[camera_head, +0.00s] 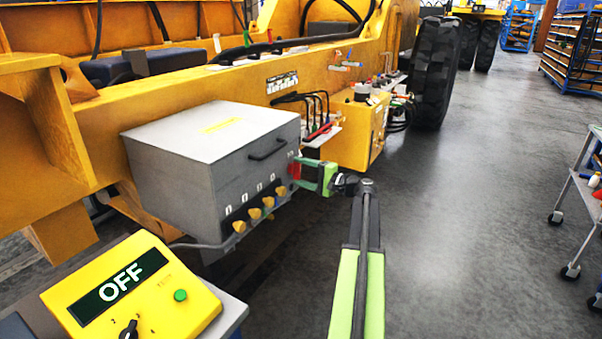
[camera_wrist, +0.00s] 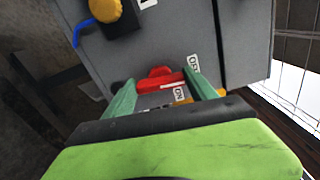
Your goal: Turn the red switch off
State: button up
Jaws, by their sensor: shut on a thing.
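The red switch (camera_wrist: 160,82) sits on the end face of a grey box (camera_head: 205,140) fixed to the yellow machine. In the wrist view it lies between the two green fingers of my gripper (camera_wrist: 158,92), with white labels beside it that seem to read "ON" and "OFF". In the head view, my gripper (camera_head: 312,177) reaches the right end of the box, and a little of the red switch (camera_head: 295,171) shows beside its fingers. My gripper is shut on the switch. The switch's exact setting is hard to tell.
Several yellow knobs (camera_head: 254,213) line the box's lower front, under a black handle (camera_head: 267,149). A yellow control panel (camera_head: 140,290) with an "OFF" display stands at lower left. A yellow tank (camera_head: 358,133) is just behind my gripper. The grey floor (camera_head: 480,170) at right is open.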

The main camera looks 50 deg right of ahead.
jog(key=shift+n, duration=0.5)
jog(key=o, duration=1.4)
jog(key=shift+c, duration=0.2)
jog(key=v, duration=1.7)
jog(key=shift+s, duration=0.25)
jog(key=shift+f, duration=0.1)
